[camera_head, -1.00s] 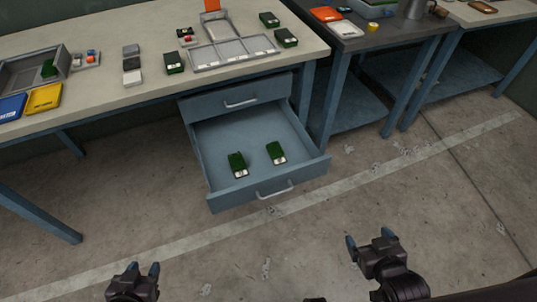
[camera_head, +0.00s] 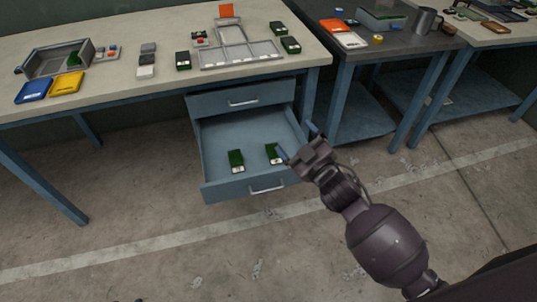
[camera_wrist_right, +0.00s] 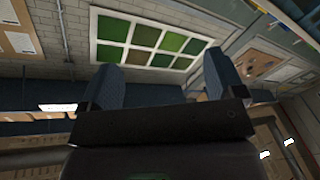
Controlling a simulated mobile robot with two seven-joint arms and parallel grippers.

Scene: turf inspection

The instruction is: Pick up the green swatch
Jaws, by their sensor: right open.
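Two green swatches with white labels lie in the open blue drawer (camera_head: 222,135), one at the left (camera_head: 236,156) and one at the right (camera_head: 271,150). More green swatches are on the bench top: one left of the grey compartment tray (camera_head: 183,59), two at its right end (camera_head: 278,29) (camera_head: 291,45), and a green piece in the grey open box (camera_head: 75,60). My right gripper (camera_head: 298,142) is open and empty by the drawer's right side; its left finger overlaps the right swatch in the picture. Contact cannot be told. Its spread fingers also show in the right wrist view (camera_wrist_right: 163,80).
The grey compartment tray (camera_head: 240,58) is on the bench above the drawer. Blue (camera_head: 33,91) and yellow (camera_head: 66,83) trays sit at the left. A dark table (camera_head: 385,48) stands right of the bench. The floor in front is clear.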

